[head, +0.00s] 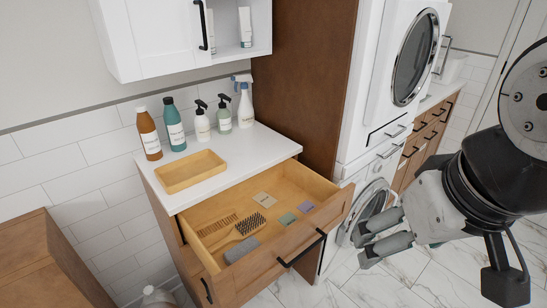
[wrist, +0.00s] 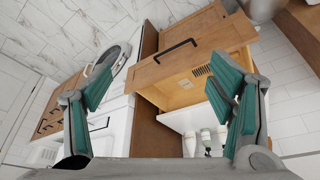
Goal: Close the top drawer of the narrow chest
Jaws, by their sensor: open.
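The narrow chest (head: 160,205) is wooden with a white top. Its top drawer (head: 310,238) is pulled far out and shows its inside. A dark bar handle (head: 302,250) is on the drawer front; it also shows in the wrist view (wrist: 177,51). In the drawer lie a brush (head: 245,226), a comb, a grey rolled item and several small flat pieces. My gripper (head: 362,247) is open and empty, to the right of the drawer front and apart from it. In the wrist view, the drawer front (wrist: 205,42) appears between and beyond the open fingers (wrist: 158,82).
Several bottles (head: 202,122) and a wooden tray (head: 190,170) stand on the chest top. A white wall cabinet (head: 165,40) hangs above. A tall brown panel and stacked white machines (head: 375,80) stand to the right. Marble floor (head: 380,285) lies open in front.

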